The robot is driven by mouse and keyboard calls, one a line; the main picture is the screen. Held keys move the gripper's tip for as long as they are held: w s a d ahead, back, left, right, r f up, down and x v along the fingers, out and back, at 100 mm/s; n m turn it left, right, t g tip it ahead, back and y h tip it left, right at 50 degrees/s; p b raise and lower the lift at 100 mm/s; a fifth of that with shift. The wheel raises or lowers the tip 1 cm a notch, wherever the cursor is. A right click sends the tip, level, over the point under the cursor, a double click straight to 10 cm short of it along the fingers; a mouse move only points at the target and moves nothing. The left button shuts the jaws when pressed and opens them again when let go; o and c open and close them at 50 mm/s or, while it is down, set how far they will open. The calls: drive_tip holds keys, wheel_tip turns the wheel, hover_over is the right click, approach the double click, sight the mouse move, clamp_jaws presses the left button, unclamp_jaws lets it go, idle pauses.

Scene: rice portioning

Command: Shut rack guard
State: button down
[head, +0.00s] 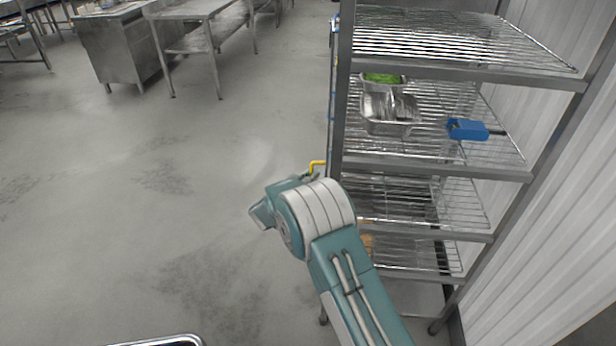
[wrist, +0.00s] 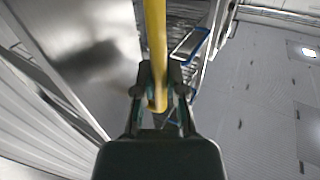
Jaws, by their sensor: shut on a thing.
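A yellow handle (head: 317,164) shows beside the rack's front left post in the head view. It is also the yellow bar (wrist: 155,45) in the wrist view. My gripper (wrist: 160,93) is shut on the bar's lower end, one finger on each side. In the head view my gripper (head: 313,174) is mostly hidden behind my wrist. The steel rack (head: 450,168) has several wire shelves. Thin blue edging shows along its left side. I cannot clearly make out the guard's panel or how far it stands from the rack.
Steel pans (head: 388,112), one with green contents, and a blue object (head: 467,129) sit on a shelf. A ribbed white wall (head: 560,230) is close on the right. Steel tables (head: 190,12) stand at the back left. The floor left of the rack is clear.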

drive_tip(key=shift+w+d+r+m+g+h, duration=0.1)
drive_tip(key=shift+w+r+m+g+h, duration=0.1)
drive_tip(key=shift+m+g+h, duration=0.25)
drive_tip(key=c, duration=0.7)
unclamp_jaws()
drive_tip(key=shift+w+f, duration=0.1)
drive_tip(key=v, duration=1.2)
drive_tip(key=shift+f, duration=0.15)
